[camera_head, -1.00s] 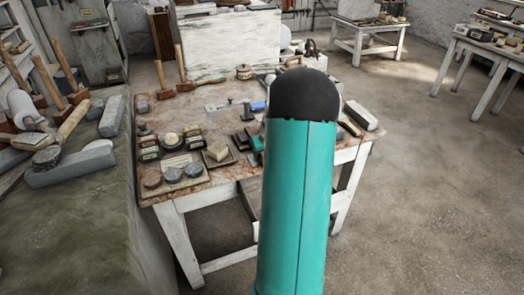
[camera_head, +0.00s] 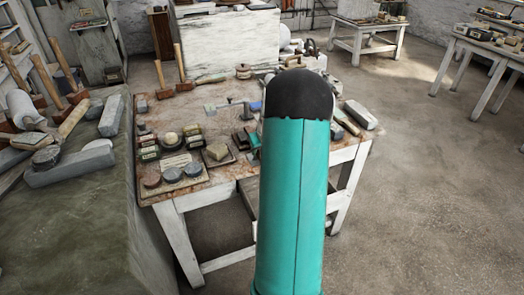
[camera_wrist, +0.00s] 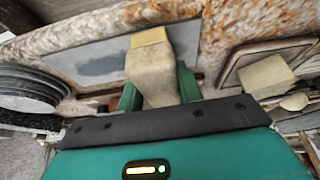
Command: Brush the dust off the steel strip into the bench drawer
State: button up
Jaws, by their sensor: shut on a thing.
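In the wrist view my gripper (camera_wrist: 158,90) is shut on a pale beige block-like tool with a yellowish end, probably the brush (camera_wrist: 152,75). Its green fingers stand on either side of it. Behind it lies a flat grey plate that looks like the steel strip (camera_wrist: 188,42), with a darker grey patch on it; I cannot tell whether the tool touches the plate. In the head view my turquoise arm hides much of the bench (camera_head: 222,92) and most of the gripper. A pale part under the bench top, possibly the drawer (camera_head: 249,201), shows left of my arm.
A small tray (camera_head: 217,161) with a beige block, several small boxes and a board with round dark pieces (camera_head: 172,174) crowd the bench's left front. Mallets (camera_head: 180,70) stand at the back left. Open floor (camera_head: 430,210) lies to the right.

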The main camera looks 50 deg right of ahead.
jog(key=shift+w+d, duration=0.45)
jog(key=shift+w, duration=0.35)
jog(key=shift+s+a, duration=0.35)
jog(key=shift+s, duration=0.3)
jog(key=shift+s+a, duration=0.35)
jog(key=shift+s, duration=0.25)
jog(key=shift+s+a, duration=0.35)
jog(key=shift+s, duration=0.3)
jog(key=shift+w, duration=0.1)
jog(key=shift+w+d, duration=0.5)
jog(key=shift+w, duration=0.4)
jog(key=shift+w+d, duration=0.5)
jog(key=shift+w, duration=0.45)
jog(key=shift+r, duration=0.1)
